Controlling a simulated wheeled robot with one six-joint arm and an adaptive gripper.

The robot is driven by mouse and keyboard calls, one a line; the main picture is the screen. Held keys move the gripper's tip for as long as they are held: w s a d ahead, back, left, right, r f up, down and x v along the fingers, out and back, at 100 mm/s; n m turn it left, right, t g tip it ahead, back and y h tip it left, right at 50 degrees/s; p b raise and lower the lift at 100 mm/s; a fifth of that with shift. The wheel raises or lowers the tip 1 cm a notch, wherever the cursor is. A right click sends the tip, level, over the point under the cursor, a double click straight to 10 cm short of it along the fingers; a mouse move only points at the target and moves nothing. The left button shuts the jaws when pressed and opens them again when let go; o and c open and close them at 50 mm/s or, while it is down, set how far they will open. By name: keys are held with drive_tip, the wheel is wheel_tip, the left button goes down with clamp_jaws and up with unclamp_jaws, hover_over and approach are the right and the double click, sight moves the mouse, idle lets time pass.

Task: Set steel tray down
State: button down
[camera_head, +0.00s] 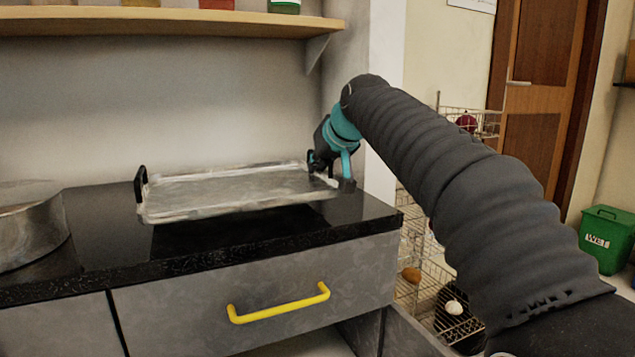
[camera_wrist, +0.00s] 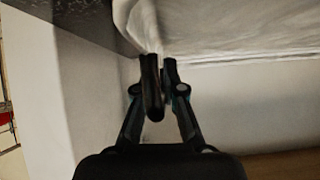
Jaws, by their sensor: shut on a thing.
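The steel tray (camera_head: 235,190) is a flat rectangle with a pale worn rim and a black handle at its left end. In the head view it is over the black countertop (camera_head: 95,232), with a dark shadow or reflection below its front edge. I cannot tell whether its underside touches the counter. My gripper (camera_head: 330,172) is at the tray's right end, shut on it there. In the wrist view my gripper (camera_wrist: 162,85) has its fingers close together at the tray's edge (camera_wrist: 215,50).
A round metal pot (camera_head: 30,228) stands on the counter at the left. A wooden shelf (camera_head: 165,22) with several jars hangs above. A drawer with a yellow handle (camera_head: 280,308) is below. A wire rack (camera_head: 425,270) and a green bin (camera_head: 607,238) are at the right.

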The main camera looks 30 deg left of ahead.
sight(319, 178)
drive_tip(key=shift+f+b, duration=0.65)
drive_tip(key=shift+f, duration=1.1)
drive_tip(key=c, duration=1.7)
unclamp_jaws()
drive_tip(key=shift+f, duration=0.2)
drive_tip(key=o, duration=0.4)
drive_tip(key=shift+r, duration=0.15)
